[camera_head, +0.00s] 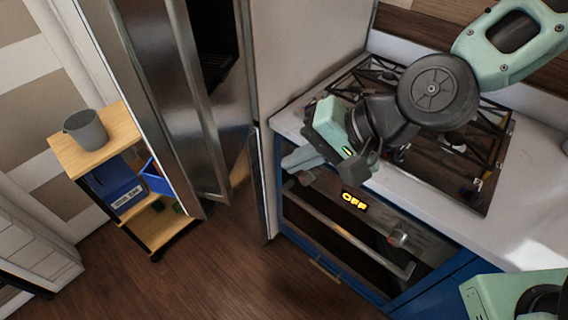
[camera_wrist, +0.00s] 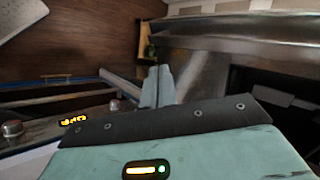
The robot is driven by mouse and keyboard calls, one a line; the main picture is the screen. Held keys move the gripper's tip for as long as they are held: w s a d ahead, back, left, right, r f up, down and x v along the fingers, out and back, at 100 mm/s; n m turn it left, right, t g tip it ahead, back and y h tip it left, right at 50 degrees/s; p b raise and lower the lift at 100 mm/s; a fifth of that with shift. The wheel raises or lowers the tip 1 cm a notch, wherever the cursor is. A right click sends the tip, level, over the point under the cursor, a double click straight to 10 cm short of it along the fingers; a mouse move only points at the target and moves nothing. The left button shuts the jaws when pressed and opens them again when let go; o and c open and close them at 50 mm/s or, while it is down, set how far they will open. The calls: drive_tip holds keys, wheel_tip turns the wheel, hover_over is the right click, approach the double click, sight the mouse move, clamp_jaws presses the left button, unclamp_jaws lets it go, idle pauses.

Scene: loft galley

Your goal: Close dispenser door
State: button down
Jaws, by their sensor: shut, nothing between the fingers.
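A tall stainless steel door (camera_head: 125,80) stands swung open at the left of the cabinet in the head view, with a dark gap behind it. I take it to be the dispenser door, though no dispenser shows clearly. Its steel face also crosses the upper right of the wrist view (camera_wrist: 230,40). My gripper (camera_head: 290,161) is shut and empty, in front of the cooktop edge and to the right of the door, apart from it. In the wrist view its pale fingers (camera_wrist: 157,84) point toward the floor and trolley side. The door's handle and inner face are not clear.
A small wooden trolley (camera_head: 58,148) with a grey mug (camera_head: 86,130) and a blue box (camera_head: 118,190) stands left of the door. An oven (camera_head: 345,235) reading OFF is below the gas cooktop (camera_head: 455,165). The wooden floor (camera_head: 235,285) before them is clear.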

approach(224, 176)
wheel_tip(224, 176, down, 4)
drive_tip(key=a, duration=0.3)
drive_tip(key=shift+w+a+f+p, duration=0.15)
drive_tip(key=shift+w+a+p, duration=0.3)
drive_tip(key=shift+a+p, duration=0.1)
drive_tip(key=shift+a+m, duration=0.15)
drive_tip(key=shift+m, duration=0.15)
